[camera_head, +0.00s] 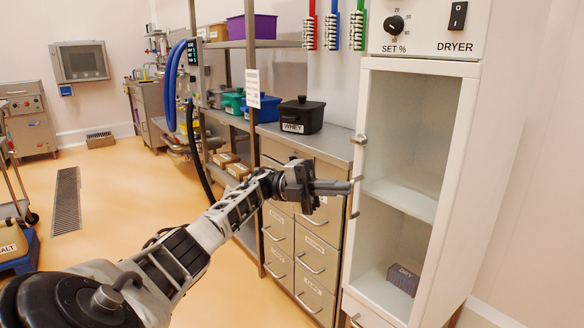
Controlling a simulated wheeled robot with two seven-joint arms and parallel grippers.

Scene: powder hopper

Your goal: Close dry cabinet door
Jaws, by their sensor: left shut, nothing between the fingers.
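The dry cabinet, a tall white unit marked DRYER (440,27), stands at the right. A white frame, seemingly the cabinet door (420,67), surrounds its front. I see the inside through it, and cannot tell whether clear glass fills it or how far it stands from the body. Small metal fittings (358,140) sit along its left edge. My left gripper (347,187) is shut and empty, its fingers pointing right at that left edge, level with the upper shelf. Whether they touch it is unclear. My right gripper is not in view.
Inside the cabinet are a shelf (400,199) and a small dark box (403,279) marked DRY. Left of it stand metal drawers (318,262) with a black WHEY bin (302,116) on top. A shelf rack stands behind my arm. The floor (120,215) at left is mostly clear.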

